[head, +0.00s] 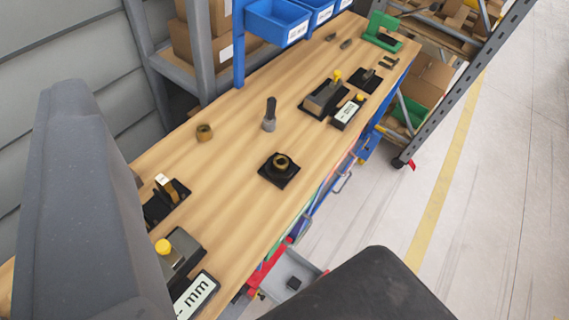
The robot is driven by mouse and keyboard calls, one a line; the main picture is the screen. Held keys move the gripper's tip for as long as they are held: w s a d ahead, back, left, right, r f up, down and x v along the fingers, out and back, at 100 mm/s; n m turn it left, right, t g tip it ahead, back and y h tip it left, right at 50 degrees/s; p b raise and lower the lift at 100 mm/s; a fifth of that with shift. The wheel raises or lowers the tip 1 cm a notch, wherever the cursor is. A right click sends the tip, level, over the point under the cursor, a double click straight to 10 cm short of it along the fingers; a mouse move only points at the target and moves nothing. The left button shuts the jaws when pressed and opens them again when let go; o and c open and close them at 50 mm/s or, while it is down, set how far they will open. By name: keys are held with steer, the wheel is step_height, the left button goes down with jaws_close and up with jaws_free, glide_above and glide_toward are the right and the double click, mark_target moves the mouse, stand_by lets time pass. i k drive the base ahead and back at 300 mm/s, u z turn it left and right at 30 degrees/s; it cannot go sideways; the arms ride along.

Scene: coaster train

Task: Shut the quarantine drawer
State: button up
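A drawer (309,268) is pulled out below the front edge of the workbench, at the lower middle of the head view. Its grey inside shows, with a small dark block (293,283) in it. Red parts (266,268) show beside it at the bench edge; I cannot read any label, so I cannot confirm that it is the quarantine drawer. My gripper (222,172) shows as two large dark fingers, one at the left and one at the bottom right. They are wide apart with nothing between them. The right finger hides part of the drawer and its front.
The wooden bench (230,180) carries gauges, a ring (204,132) and a black block with a ring (280,167). Blue bins (278,20) hang above it. Closed drawer handles (343,182) line the front. A rack (450,80) stands beyond; the floor (500,200) at right is clear.

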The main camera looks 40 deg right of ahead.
mark_target(290, 263)
steer(key=z, duration=0.6)
steer(key=k, duration=2.25)
steer(key=u, duration=0.65)
steer(key=i, duration=1)
steer(key=z, duration=0.05)
